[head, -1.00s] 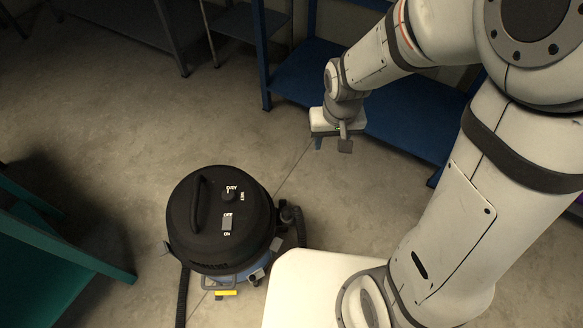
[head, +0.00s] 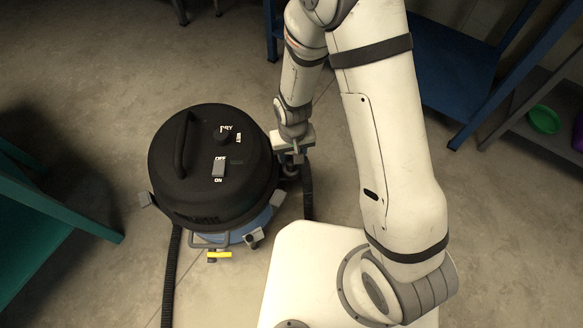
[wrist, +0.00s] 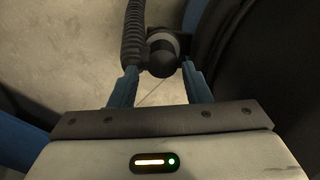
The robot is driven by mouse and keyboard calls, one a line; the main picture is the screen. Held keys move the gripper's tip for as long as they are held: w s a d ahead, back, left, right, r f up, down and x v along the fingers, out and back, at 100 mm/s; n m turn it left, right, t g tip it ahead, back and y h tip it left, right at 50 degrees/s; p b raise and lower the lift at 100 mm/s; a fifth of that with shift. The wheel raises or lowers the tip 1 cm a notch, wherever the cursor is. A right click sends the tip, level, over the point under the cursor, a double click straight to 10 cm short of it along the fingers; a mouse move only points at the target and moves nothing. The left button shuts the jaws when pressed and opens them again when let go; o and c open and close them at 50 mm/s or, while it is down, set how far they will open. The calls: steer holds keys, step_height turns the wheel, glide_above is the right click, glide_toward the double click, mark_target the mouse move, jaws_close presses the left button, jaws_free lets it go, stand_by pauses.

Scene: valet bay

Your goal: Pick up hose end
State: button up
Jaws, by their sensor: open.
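The dark hose end (wrist: 162,57), with a grey ring behind it, shows in the wrist view beside the black ribbed hose (wrist: 134,35). My gripper (wrist: 159,70) is open, with its blue fingers on either side of the hose end's near part. I cannot tell whether either finger touches it. In the head view, the hose end (head: 291,170) is at the right side of the black and blue vacuum (head: 240,160), partly hidden by my gripper (head: 298,157).
The vacuum's body stands close to my gripper's left in the head view. A teal bench (head: 45,212) is at the left edge. Blue shelving (head: 450,85) and a shelf with a green bowl (head: 544,119) are at the right. Open concrete floor (head: 90,90) lies behind.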

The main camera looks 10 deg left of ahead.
mark_target(291, 167)
step_height(291, 167, down, 5)
steer(key=shift+a+r+b, duration=0.1)
steer(key=shift+b, duration=1.05)
steer(key=shift+r, duration=0.1)
steer(key=shift+c, duration=0.4)
